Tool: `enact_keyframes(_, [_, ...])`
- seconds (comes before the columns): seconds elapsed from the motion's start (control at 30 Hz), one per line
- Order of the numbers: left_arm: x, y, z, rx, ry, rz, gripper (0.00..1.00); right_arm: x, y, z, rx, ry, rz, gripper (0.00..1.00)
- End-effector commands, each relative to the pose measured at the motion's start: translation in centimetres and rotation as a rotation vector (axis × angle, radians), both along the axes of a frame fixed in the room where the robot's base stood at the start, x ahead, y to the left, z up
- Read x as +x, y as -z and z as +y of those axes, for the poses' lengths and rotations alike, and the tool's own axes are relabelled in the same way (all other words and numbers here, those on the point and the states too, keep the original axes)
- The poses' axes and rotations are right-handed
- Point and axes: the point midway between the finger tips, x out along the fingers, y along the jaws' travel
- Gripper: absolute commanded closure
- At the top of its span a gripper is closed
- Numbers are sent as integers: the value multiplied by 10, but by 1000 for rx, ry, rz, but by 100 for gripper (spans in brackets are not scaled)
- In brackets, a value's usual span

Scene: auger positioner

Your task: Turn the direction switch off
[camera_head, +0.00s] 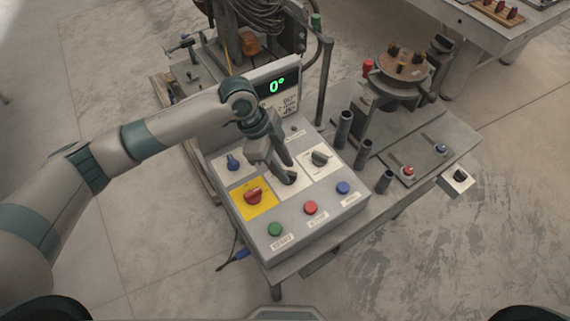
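The grey control box (295,215) carries several controls. A blue knob (234,162) is at its left, a red knob (253,195) on a yellow plate is below that, and a black knob (320,158) on a white plate is at the right. The labels are too small to read, so I cannot tell which one is the direction switch. My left gripper (288,179) points down over the middle of the panel, between the red and black knobs. It hides part of a white plate below it. I cannot tell its finger gap or any contact. My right gripper is not in view.
Green (275,229), red (310,208) and blue (343,187) buttons line the box's front. A display (277,87) behind reads 0°. Dark upright posts (343,128) and a round turntable (403,67) stand to the right. Floor is clear in front.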

Motion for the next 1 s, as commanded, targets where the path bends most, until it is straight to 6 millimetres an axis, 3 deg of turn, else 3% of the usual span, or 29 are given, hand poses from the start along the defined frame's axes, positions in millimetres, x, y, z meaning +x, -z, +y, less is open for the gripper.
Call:
enact_keyframes(0.47, [-1,10,-4,0,1,-1,69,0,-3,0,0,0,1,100])
enact_keyframes(0.6, [-1,10,-4,0,1,-1,100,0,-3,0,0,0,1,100])
enact_keyframes(1.0, [0,10,-4,0,26,0,100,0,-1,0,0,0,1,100])
